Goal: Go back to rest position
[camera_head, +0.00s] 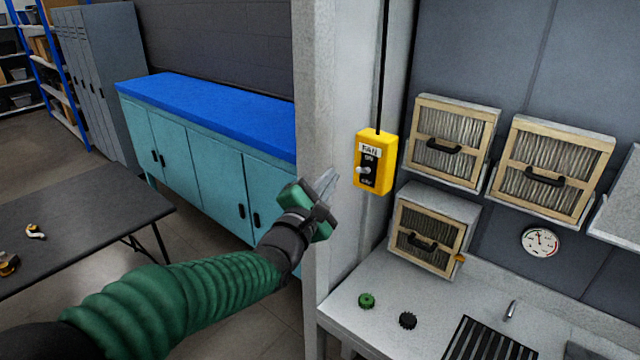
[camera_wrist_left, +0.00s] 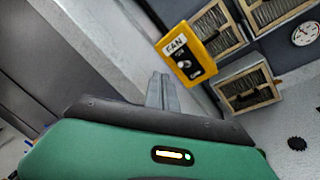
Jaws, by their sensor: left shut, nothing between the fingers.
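My left gripper (camera_head: 328,185) is shut and empty. In the head view its arm comes in from the lower left in a green sleeve, and the fingertips are in front of the pale pillar, just left of the yellow fan switch box (camera_head: 375,162). The gripper looks apart from the box. In the left wrist view the closed fingers (camera_wrist_left: 161,92) point up toward the pillar, with the fan box (camera_wrist_left: 187,52) above and to the right. My right gripper is not in view.
A pale pillar (camera_head: 333,90) stands close to my left gripper. Filter units (camera_head: 450,140) hang on the wall at right, above a grey counter (camera_head: 385,325) with a green knob (camera_head: 366,300) and a black knob (camera_head: 407,320). A blue-topped cabinet (camera_head: 215,110) and dark table (camera_head: 80,230) stand at left.

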